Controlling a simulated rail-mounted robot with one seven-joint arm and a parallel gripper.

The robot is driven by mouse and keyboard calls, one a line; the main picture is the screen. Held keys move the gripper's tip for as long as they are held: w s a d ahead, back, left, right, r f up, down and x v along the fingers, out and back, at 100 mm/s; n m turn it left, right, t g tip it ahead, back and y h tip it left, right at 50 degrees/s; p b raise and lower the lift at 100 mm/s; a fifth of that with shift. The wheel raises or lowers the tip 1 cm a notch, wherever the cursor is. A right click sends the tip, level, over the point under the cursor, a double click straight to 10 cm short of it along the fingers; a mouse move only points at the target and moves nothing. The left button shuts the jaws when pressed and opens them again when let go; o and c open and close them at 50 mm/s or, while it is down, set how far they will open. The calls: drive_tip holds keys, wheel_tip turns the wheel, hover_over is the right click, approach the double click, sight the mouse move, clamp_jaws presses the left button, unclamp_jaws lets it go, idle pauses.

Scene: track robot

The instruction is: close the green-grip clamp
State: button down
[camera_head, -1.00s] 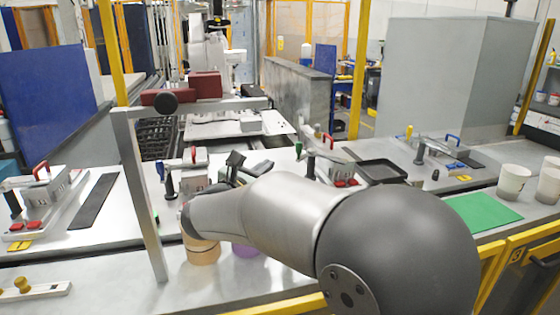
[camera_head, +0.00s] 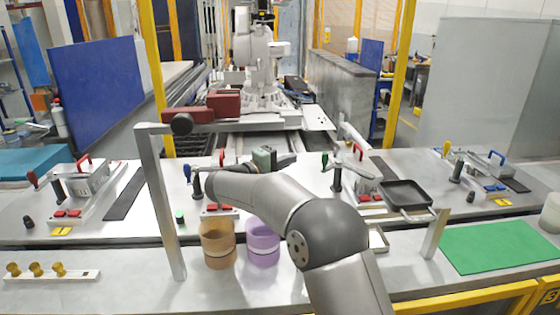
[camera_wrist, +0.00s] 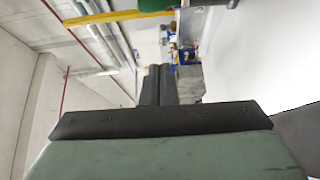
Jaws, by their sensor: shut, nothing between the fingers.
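The green-grip clamp stands on the bench right of centre in the head view. Its green grip (camera_head: 324,160) is at the upper left, above a black post (camera_head: 337,180), with a red handle and red pads to the right. I cannot tell how far its lever is closed. My gripper (camera_head: 288,161) is just left of the green grip, apart from it, its grey-green body partly behind my arm. In the wrist view, my gripper's dark fingers (camera_wrist: 157,72) are together and empty. A dark green piece shows at the top edge there; I cannot tell what it is.
A black pan (camera_head: 407,194) sits right of the green-grip clamp. Tan (camera_head: 218,248) and purple (camera_head: 262,245) containers stand below my arm. A metal frame post (camera_head: 163,215) rises at left.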

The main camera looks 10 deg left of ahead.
drive_tip(key=w+d+p, duration=0.1)
drive_tip(key=d+p, duration=0.1)
drive_tip(key=d, duration=0.4)
drive_tip(key=shift+w, duration=0.1)
